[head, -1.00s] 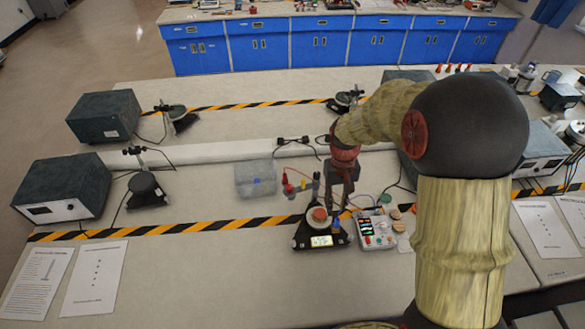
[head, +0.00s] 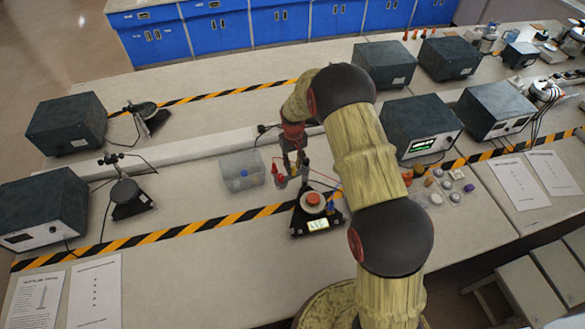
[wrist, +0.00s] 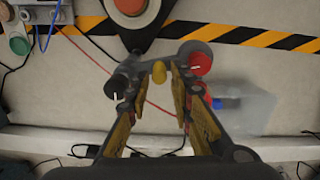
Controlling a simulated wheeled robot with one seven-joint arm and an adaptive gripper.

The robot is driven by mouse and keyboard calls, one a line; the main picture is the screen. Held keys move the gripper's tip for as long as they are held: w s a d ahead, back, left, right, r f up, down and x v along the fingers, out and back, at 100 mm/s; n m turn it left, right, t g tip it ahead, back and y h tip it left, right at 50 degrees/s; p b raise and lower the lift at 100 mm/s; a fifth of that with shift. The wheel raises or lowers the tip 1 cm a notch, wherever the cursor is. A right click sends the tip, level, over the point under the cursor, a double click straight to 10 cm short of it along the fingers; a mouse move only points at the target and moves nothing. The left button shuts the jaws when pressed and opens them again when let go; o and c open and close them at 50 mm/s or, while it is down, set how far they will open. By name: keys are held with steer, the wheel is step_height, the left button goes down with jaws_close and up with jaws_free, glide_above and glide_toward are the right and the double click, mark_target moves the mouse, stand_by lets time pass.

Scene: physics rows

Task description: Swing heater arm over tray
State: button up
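A black-based device (head: 317,224) with a lit display and a round orange-topped plate (head: 313,199) stands on the bench. In the wrist view, the orange top (wrist: 128,5) lies at the upper edge. My gripper (head: 292,172) is low over the bench, behind the device and beside a red post (head: 279,172). In the wrist view, my gripper (wrist: 158,92) has its fingers apart. A black knob (wrist: 121,86), a small yellow piece (wrist: 158,72) and a red knob (wrist: 200,62) lie around the fingertips. I see no clear grasp. I cannot tell which part is the heater arm.
A clear plastic box (head: 241,172) stands left of my gripper; it also shows in the wrist view (wrist: 245,106). A striped tape (head: 180,228) crosses the bench. Wires lie near the device. A dark instrument box (head: 420,125) stands to the right.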

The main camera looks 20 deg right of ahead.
steer(key=shift+f, duration=1.3)
steer(key=shift+c, duration=0.8)
steer(key=c, duration=0.4)
jaws_close()
